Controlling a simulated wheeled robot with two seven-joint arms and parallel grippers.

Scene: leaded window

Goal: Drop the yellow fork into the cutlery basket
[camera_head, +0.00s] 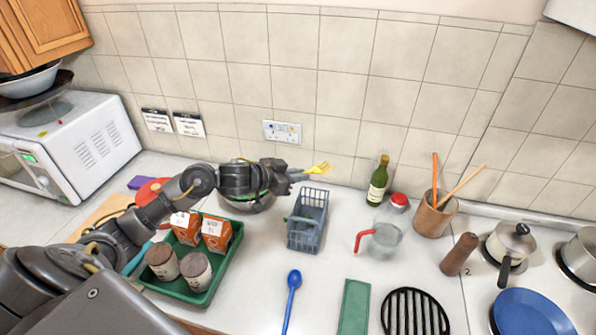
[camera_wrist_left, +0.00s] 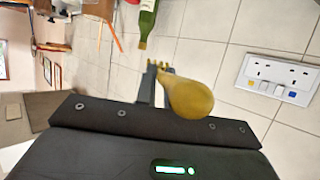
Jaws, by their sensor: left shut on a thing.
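The yellow fork (camera_head: 321,168) is in my left gripper (camera_head: 299,175), which is shut on it. In the head view its tines point right, toward the tiled wall side of the counter. The fork also shows in the left wrist view (camera_wrist_left: 189,97), with its rounded handle end close to the camera and its tines beyond the fingers (camera_wrist_left: 153,84). The blue-grey cutlery basket (camera_head: 305,238) stands upright on the counter. In the head view the fork appears just above the basket's far rim; the exact height is unclear. My right gripper is not in view.
A green tray (camera_head: 206,298) with cans and boxes lies left of the basket. A measuring cup (camera_head: 384,241) with a red handle and a green bottle (camera_head: 378,183) stand to its right. A blue spoon (camera_head: 292,290) lies in front. A wall socket (camera_head: 282,131) is behind.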

